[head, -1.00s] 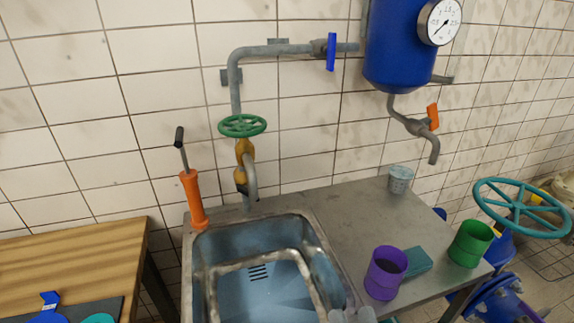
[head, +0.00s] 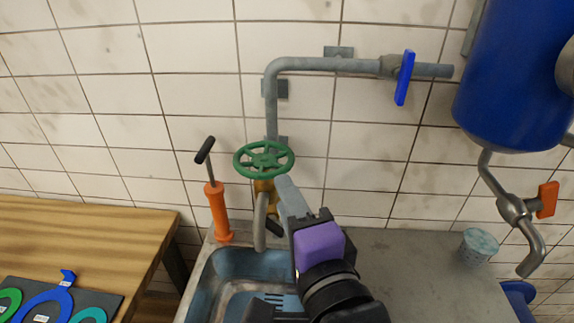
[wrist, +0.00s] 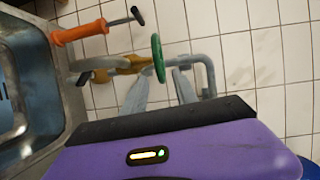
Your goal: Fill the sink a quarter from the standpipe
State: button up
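The standpipe (head: 270,100) runs up the tiled wall. It has a green handwheel (head: 263,160), a yellow valve body (head: 266,188) and a grey spout (head: 260,220) over the sink's back edge. I see no water running from the spout. The blue-grey sink (head: 235,262) is partly hidden by my arm, and I cannot make out a water level. My gripper (head: 284,185) is just below and right of the handwheel. In the wrist view its pale fingers (wrist: 160,80) are apart and empty, with the green wheel (wrist: 158,58) appearing between their tips. I cannot tell whether they touch it.
An orange hand pump (head: 217,210) stands at the sink's back left corner. A blue lever (head: 404,78) is on the upper pipe. A blue tank (head: 510,80) with an orange-handled tap (head: 546,200) hangs at right, above a grey cup (head: 478,247). A wooden table (head: 80,235) is at left.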

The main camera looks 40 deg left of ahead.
aim_at(273, 172)
jog(key=p+x, duration=0.1)
jog(key=x, duration=0.6)
jog(key=shift+w+a+f, duration=0.15)
jog(key=shift+a, duration=0.15)
jog(key=shift+c, duration=0.4)
grip_shut()
